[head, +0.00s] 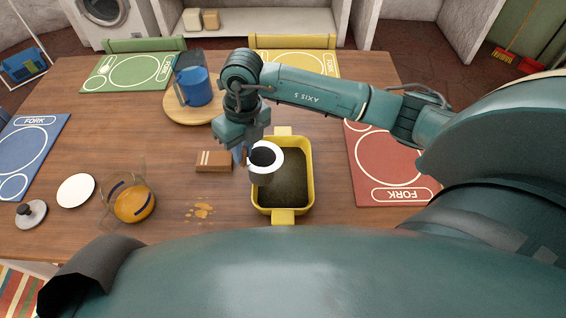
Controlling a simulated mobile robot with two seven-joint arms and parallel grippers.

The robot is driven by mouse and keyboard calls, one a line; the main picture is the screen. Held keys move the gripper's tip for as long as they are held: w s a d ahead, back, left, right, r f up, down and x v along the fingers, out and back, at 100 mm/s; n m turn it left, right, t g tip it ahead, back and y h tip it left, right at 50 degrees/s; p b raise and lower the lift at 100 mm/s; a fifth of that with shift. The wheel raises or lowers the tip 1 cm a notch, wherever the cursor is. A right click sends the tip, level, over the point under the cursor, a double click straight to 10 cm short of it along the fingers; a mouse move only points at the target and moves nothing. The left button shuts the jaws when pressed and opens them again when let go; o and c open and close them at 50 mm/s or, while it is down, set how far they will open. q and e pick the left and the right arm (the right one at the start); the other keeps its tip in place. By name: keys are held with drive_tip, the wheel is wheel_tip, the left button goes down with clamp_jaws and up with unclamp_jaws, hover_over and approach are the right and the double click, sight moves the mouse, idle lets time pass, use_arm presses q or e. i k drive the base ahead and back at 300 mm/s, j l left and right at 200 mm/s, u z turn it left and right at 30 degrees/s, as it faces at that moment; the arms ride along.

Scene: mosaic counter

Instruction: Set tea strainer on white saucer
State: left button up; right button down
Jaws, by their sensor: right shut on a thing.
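The tea strainer (279,157) has a white ring around a dark round middle. My right gripper (241,153) is shut on it at its left side and holds it over the upper left part of a yellow dish. The white saucer (77,190) is a plain white disc lying on the table at the far left, with nothing on it. The strainer is well to the right of the saucer. My left gripper is not in view.
The yellow dish (284,216) has dark contents. A glass pot (132,205) with orange liquid stands between saucer and dish, near an orange spill (200,211). A brown block (213,161), a lid (31,214) and a blue jug (196,87) on a round board are also there.

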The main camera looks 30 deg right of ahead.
sight(75, 191)
drive_tip(key=k, duration=1)
